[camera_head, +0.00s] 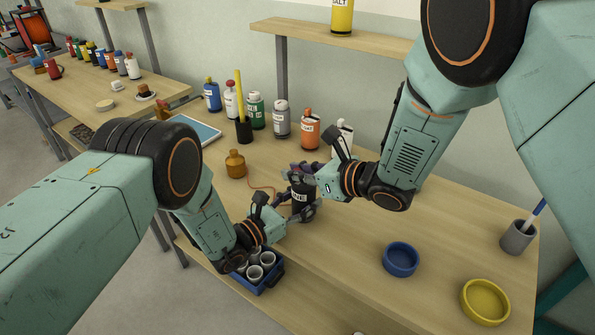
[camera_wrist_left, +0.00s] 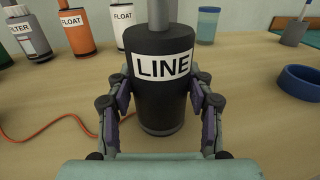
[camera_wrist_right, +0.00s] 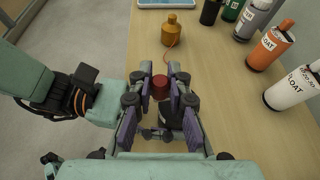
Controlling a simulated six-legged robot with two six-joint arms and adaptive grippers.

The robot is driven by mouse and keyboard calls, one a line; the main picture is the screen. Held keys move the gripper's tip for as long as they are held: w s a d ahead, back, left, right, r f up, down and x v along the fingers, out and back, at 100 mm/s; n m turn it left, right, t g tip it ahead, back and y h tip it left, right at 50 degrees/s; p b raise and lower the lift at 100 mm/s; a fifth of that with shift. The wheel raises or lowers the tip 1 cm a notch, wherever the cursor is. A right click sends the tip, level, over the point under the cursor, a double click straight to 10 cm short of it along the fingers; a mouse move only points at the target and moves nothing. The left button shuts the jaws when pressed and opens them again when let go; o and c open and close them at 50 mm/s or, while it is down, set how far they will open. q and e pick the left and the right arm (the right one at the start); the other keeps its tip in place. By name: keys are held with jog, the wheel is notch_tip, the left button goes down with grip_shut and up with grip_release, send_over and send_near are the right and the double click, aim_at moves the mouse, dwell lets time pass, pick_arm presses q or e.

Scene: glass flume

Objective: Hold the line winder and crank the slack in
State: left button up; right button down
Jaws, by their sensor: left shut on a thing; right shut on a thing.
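The line winder (camera_head: 299,198) is a black cylinder with a white LINE label, upright on the wooden bench. It fills the middle of the left wrist view (camera_wrist_left: 160,95), with a grey post rising from its top. My left gripper (camera_head: 302,212) is shut around its body, one finger on each side. My right gripper (camera_head: 302,172) is above it, shut on the red crank knob (camera_wrist_right: 160,86), which shows between the fingers in the right wrist view. An orange line (camera_wrist_left: 52,128) lies loosely curved on the bench and runs to an amber bottle (camera_head: 236,164). The crank arm is mostly hidden.
Labelled bottles (camera_head: 282,119) stand along the back of the bench. A blue tray with grey cups (camera_head: 260,271) is below my left wrist. A blue bowl (camera_head: 400,259), a yellow bowl (camera_head: 485,301) and a grey cup (camera_head: 518,237) stand right; bench between is clear.

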jog(key=c, duration=1.3)
grip_release()
jog(key=shift+a, duration=0.1)
jog(key=shift+o, duration=0.2)
jog(key=v, duration=1.2)
jog(key=shift+r, duration=0.1)
